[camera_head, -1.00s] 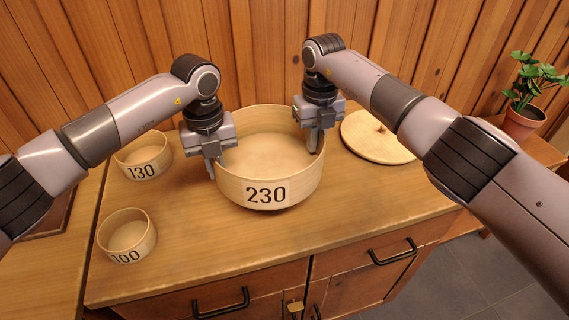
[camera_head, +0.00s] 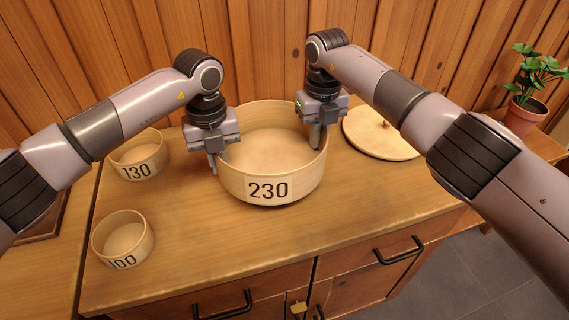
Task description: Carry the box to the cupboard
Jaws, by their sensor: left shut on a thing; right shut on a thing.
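The box is a large round open wooden tub (camera_head: 268,188) labelled 230, upright at the middle of the wooden cupboard top (camera_head: 200,235). My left gripper (camera_head: 216,165) is shut on the left part of its rim. My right gripper (camera_head: 318,138) is shut on the right part of its rim. The inside of the tub looks empty. I cannot tell whether its underside touches the top or hangs just above it.
A small round box labelled 130 (camera_head: 137,171) and a smaller one labelled 100 (camera_head: 123,260) stand at the left. A round wooden lid (camera_head: 385,140) lies at the right. A potted plant (camera_head: 525,115) is at the far right. The cupboard's front strip is clear.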

